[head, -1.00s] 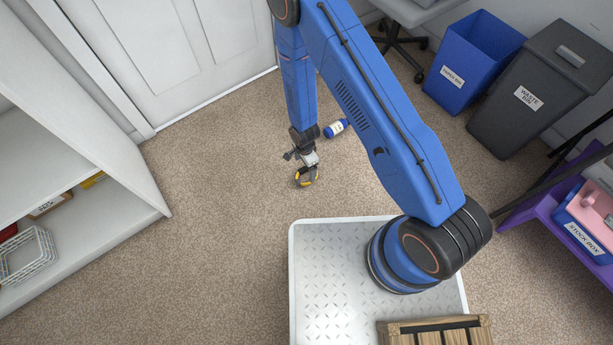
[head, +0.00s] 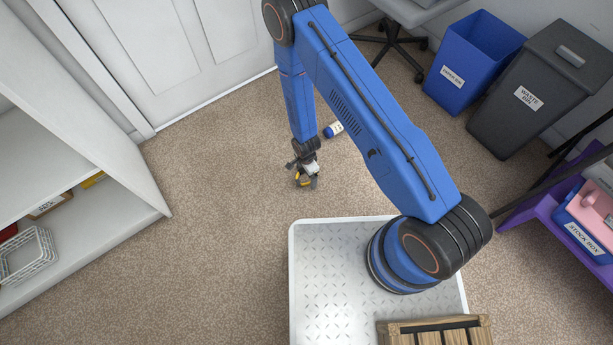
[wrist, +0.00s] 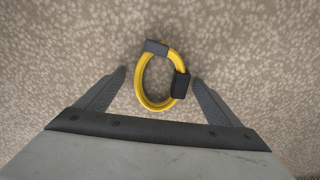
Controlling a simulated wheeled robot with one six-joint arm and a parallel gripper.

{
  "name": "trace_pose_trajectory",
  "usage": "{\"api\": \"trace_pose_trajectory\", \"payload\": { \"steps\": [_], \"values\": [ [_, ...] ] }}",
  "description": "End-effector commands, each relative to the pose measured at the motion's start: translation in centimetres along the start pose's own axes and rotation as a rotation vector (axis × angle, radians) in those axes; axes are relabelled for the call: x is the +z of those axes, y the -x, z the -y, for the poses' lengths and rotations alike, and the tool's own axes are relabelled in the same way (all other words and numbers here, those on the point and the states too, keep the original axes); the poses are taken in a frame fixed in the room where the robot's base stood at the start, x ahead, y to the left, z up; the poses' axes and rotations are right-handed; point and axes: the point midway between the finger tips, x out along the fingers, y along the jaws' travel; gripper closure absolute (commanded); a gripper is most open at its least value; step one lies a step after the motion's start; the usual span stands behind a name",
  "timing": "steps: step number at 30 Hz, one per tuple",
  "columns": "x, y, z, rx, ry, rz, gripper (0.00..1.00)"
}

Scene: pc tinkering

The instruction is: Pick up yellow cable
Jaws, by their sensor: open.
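The yellow cable (wrist: 143,85) is a small coiled loop with a grey plug at its top and a black connector on its right side. It appears to lie on the carpet in the wrist view. My gripper (wrist: 158,82) is open, with one finger on each side of the lower part of the loop. The black connector is close to the right finger; I cannot tell whether they touch. In the head view my gripper (head: 306,183) points down near the floor, and the cable (head: 300,183) is mostly hidden behind it.
A blue and white bottle (head: 333,130) lies on the carpet just beyond my gripper. A white shelf (head: 75,215) stands at left. A blue bin (head: 470,62) and a dark waste bin (head: 540,90) stand at right. The carpet around my gripper is mostly clear.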

Motion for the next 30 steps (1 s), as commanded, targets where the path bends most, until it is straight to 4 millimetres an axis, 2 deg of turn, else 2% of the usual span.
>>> {"api": "trace_pose_trajectory", "payload": {
  "steps": [2, 6, 8, 16, 20, 30],
  "values": [
    [0.0, 0.0, 0.0, 0.0, 0.0, 0.0, 0.15],
    [0.0, 0.0, 0.0, 0.0, 0.0, 0.0, 0.48],
    [0.0, 0.0, 0.0, 0.0, 0.0, 0.0, 0.6],
    [0.0, 0.1, 0.0, 0.0, 0.0, 0.0, 0.6],
    [0.0, 0.9, 0.0, -0.001, 0.0, 0.0, 0.6],
    [0.0, 6.0, 0.1, -0.003, 0.0, 0.001, 0.6]
  ]
}}
